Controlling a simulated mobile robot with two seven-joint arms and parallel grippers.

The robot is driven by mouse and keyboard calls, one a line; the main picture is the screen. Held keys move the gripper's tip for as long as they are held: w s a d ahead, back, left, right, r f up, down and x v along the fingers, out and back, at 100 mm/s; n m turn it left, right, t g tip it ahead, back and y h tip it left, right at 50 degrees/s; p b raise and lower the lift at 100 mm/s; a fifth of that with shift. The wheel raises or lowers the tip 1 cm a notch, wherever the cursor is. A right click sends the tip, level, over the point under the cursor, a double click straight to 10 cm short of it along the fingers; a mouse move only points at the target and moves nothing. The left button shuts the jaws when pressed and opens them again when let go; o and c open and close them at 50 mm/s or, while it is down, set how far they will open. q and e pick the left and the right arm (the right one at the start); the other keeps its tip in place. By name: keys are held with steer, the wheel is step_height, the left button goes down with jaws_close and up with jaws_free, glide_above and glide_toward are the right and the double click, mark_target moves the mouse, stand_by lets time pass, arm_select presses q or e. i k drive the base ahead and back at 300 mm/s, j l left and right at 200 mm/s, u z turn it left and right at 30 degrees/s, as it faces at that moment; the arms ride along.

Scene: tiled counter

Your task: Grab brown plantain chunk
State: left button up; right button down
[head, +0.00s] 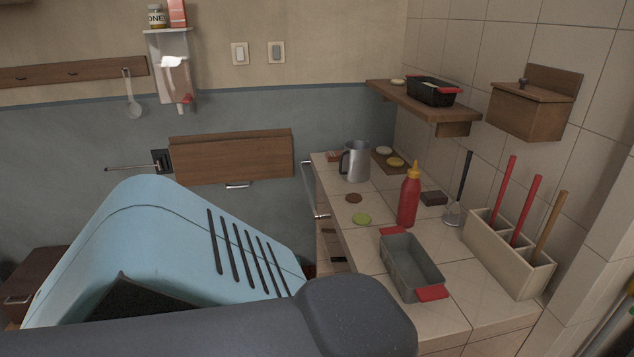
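A small brown round piece (353,198), which looks like the brown plantain chunk, lies flat on the tiled counter (455,307) in the head view. It is in front of the metal mug and just behind a green round piece (361,218). It is uncovered and nothing touches it. Neither my left nor my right gripper shows in this view, so I cannot see whether either holds anything.
A metal mug (357,162), red bottle (409,198), grey red-handled pan (411,266), dark block (434,198) and utensil holder (506,257) stand on the counter. Yellowish pieces (396,162) lie at the back. A wooden shelf (420,100) juts out above.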

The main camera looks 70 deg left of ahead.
mark_target(354, 197)
steer(key=u, duration=1.95)
steer(key=i+j+z, duration=0.35)
steer(key=i+j, duration=0.15)
steer(key=i+j+z, duration=0.15)
steer(key=j, duration=0.2)
steer(key=i+j+z, duration=0.3)
steer(key=i+j, duration=0.15)
steer(key=j, duration=0.3)
steer(key=i+j+z, duration=0.2)
steer(key=j, duration=0.15)
steer(key=i+j+z, duration=0.15)
steer(key=j, duration=0.25)
